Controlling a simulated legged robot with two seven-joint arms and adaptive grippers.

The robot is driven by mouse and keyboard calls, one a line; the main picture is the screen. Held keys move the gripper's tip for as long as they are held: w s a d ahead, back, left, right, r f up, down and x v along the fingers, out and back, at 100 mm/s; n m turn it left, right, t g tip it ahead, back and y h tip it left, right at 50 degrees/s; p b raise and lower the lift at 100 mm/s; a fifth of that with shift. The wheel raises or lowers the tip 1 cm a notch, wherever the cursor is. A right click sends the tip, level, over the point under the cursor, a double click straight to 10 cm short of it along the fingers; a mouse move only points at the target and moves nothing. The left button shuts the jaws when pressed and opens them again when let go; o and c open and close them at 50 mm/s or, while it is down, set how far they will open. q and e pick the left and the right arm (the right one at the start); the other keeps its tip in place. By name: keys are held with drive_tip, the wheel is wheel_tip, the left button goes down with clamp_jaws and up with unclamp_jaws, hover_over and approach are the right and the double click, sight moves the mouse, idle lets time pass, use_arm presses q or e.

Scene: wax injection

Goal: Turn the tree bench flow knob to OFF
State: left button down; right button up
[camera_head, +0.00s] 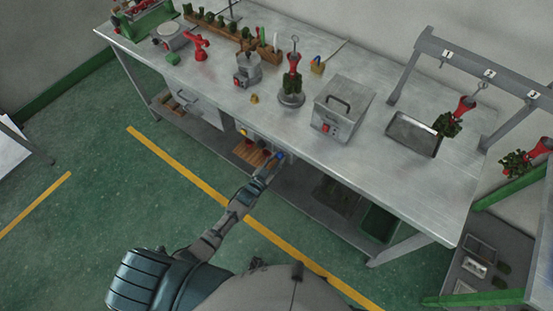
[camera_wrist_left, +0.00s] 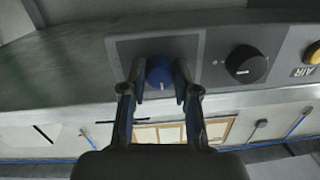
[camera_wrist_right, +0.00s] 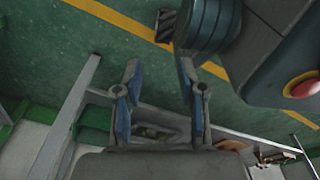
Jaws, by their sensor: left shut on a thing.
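The blue flow knob (camera_wrist_left: 160,71) is on a dark panel (camera_wrist_left: 208,47) at the front of the tree bench (camera_head: 225,98). A pale pointer line shows on the knob's face. My left gripper (camera_wrist_left: 160,82) has a finger on each side of the knob and is shut on it. In the head view my left gripper (camera_head: 272,163) reaches the bench's front edge and largely hides the knob. My right gripper (camera_wrist_right: 160,85) is open and empty in the right wrist view, over the floor. It does not show in the head view.
The green floor (camera_head: 100,150) is open at left.

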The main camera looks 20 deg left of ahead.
use_arm(q)
drive_tip(key=shift+f+n+h, duration=0.1)
drive_tip(key=shift+n+h, duration=0.3)
drive_tip(key=shift+n, duration=3.4)
drive_tip(key=c, duration=0.9)
unclamp_jaws()
drive_tip(key=shift+w, duration=0.1)
drive_tip(key=shift+o, duration=0.2)
drive_tip(key=v, duration=1.2)
drive_tip(key=shift+a, duration=0.15)
